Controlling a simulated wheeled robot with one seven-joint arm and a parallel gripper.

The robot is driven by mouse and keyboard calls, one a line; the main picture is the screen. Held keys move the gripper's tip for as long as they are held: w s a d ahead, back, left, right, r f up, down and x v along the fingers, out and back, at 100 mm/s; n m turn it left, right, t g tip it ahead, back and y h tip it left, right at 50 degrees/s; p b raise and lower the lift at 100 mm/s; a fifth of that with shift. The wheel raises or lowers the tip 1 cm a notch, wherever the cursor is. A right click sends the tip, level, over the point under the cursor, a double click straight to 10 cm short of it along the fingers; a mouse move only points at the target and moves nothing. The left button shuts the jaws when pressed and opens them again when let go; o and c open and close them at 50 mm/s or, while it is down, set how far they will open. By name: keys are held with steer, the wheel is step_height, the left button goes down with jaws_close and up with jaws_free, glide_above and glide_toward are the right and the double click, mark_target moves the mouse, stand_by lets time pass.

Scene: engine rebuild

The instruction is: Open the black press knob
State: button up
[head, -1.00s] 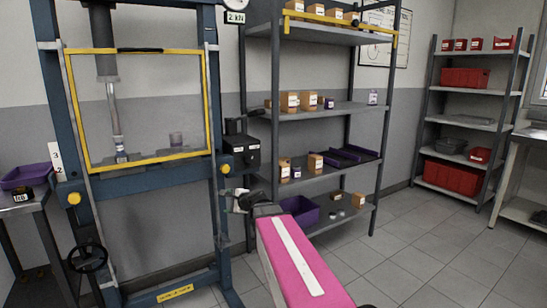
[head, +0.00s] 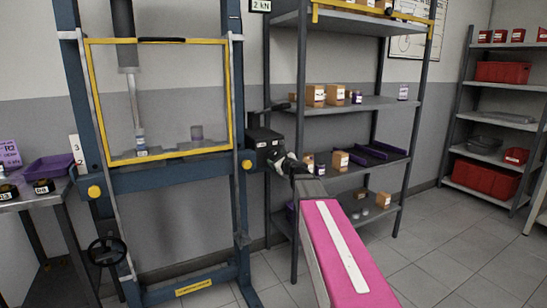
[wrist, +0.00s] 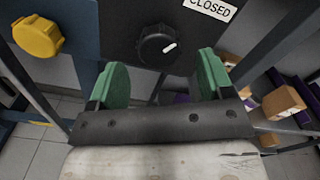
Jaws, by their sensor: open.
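The black press knob (wrist: 158,46) is round with a white mark on its face and sits on a dark panel in the wrist view. The white mark points up and to the right, toward a "CLOSED" label (wrist: 210,8). My gripper (wrist: 163,75) is open, its two green fingers apart, one to the lower left and one to the lower right of the knob, with nothing between them. In the head view my gripper (head: 283,163) is at the dark control box (head: 264,145) on the press's right post. The knob is hidden or too small there.
A yellow knob (wrist: 38,37) is left of the black one in the wrist view. The blue press frame (head: 160,178) with its yellow-edged guard (head: 232,95) stands left. A grey shelf (head: 375,104) with boxes is close behind on the right. Open floor (head: 440,250) lies right.

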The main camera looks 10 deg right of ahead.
mark_target(274, 156)
steer(key=x, duration=0.4)
steer(key=shift+w+a, duration=0.15)
steer(key=shift+w, duration=0.15)
steer(key=c, duration=0.9)
